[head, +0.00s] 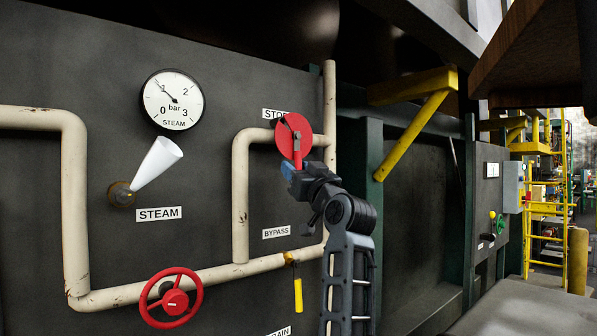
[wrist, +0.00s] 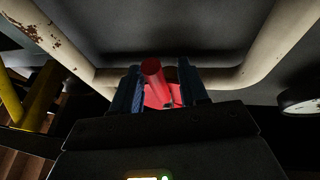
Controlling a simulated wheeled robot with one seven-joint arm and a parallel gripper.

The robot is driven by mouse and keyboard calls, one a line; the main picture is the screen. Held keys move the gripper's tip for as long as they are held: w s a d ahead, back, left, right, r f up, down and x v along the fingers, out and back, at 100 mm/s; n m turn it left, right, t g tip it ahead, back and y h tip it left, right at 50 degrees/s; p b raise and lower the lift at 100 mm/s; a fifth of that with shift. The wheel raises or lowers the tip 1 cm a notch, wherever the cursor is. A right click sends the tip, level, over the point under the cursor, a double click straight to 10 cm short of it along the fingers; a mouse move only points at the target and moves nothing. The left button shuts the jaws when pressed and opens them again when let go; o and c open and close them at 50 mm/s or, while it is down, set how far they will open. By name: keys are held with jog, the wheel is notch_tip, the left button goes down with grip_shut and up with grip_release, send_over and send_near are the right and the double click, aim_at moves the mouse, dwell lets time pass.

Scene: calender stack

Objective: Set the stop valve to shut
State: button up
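The stop valve is a red disc (head: 294,134) on the upper cream pipe, below a partly covered STOP label (head: 274,113). A red bar on the disc points down towards my gripper (head: 291,171), which is just below the disc. In the wrist view, a red round-ended handle (wrist: 154,74) stands between the two fingers of my gripper (wrist: 160,88), with red valve surface behind it. The fingers are apart, with a visible gap on the right of the handle. Contact on the left side is unclear. The handle's end is hidden by my gripper in the head view.
A red handwheel (head: 173,299) sits on the lower pipe. A white cone-shaped lever (head: 158,162) is by the STEAM label, below a pressure gauge (head: 173,100). A yellow drain lever (head: 298,294) hangs beside my arm. Cream pipes (head: 240,196) run around the valve.

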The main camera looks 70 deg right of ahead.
jog(key=b+v, duration=0.1)
jog(key=v, duration=0.6)
jog(key=shift+s+a+f, duration=0.2)
jog(key=shift+s, duration=0.1)
jog(key=shift+f, duration=0.1)
dwell(0.4)
jog(key=w+a+f+n+y, duration=0.1)
jog(key=w+a+f+y, duration=0.1)
jog(key=a+f, duration=0.7)
jog(key=w+a+f+n+y, duration=0.2)
jog(key=a+f+y, duration=0.15)
jog(key=f, duration=0.95)
jog(key=s+a+f+n+y, duration=0.25)
jog(key=s+a+f, duration=0.35)
jog(key=a+f, duration=0.65)
jog(key=s+a+f+n+g+y, duration=0.1)
jog(key=s+a+f+y, duration=0.1)
jog(key=s+a, duration=0.5)
jog(key=s+a+f+n+g+y, duration=0.1)
jog(key=s+a+f+y, duration=0.2)
jog(key=s+a, duration=0.5)
jog(key=s+y, duration=0.1)
jog(key=s, duration=0.4)
jog(key=shift+f, duration=0.2)
